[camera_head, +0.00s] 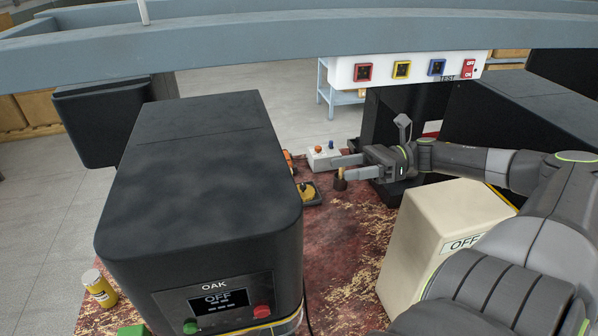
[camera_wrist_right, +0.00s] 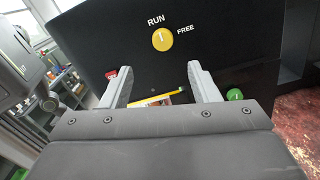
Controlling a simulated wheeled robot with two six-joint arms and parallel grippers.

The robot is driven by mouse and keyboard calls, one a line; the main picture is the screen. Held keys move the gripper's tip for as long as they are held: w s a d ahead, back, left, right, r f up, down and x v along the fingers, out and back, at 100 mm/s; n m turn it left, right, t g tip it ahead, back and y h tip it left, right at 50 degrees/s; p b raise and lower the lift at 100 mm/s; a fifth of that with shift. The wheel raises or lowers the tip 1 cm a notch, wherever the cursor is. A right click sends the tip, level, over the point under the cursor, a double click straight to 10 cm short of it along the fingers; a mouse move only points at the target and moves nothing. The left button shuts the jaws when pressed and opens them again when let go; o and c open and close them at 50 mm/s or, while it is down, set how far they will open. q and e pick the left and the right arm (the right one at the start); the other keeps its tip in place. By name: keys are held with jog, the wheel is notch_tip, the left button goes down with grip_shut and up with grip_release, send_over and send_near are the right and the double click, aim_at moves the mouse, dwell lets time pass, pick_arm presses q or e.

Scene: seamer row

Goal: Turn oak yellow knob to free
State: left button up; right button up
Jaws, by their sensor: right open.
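The black machine labelled OAK (camera_head: 205,190) stands at the left centre of the head view, its display reading OFF. The yellow knob (camera_wrist_right: 162,39) shows on a black panel in the right wrist view, with RUN above it and FREE to its right. Its white mark points up, roughly toward RUN. The knob cannot be picked out in the head view. My right gripper (camera_head: 338,168) is open and apart from the knob. In the wrist view its empty fingers (camera_wrist_right: 161,80) appear below the knob, one to each side. My left gripper is not in view.
A cream box marked OFF (camera_head: 445,235) stands near my right arm. A white box with small knobs (camera_head: 323,157) and a yellow-topped item (camera_head: 309,193) lie near the gripper on the worn red surface (camera_head: 345,250). A grey beam (camera_head: 250,40) and a white switch panel (camera_head: 415,68) cross behind.

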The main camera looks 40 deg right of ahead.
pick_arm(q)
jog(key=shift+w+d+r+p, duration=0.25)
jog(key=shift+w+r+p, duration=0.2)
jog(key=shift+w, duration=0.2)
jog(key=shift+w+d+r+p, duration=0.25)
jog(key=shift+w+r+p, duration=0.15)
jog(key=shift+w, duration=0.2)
pick_arm(e)
jog(key=x, duration=1.1)
jog(key=shift+w, duration=0.2)
jog(key=shift+f, duration=0.15)
jog(key=c, duration=1)
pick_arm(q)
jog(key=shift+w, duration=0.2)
pick_arm(e)
jog(key=shift+o, duration=0.2)
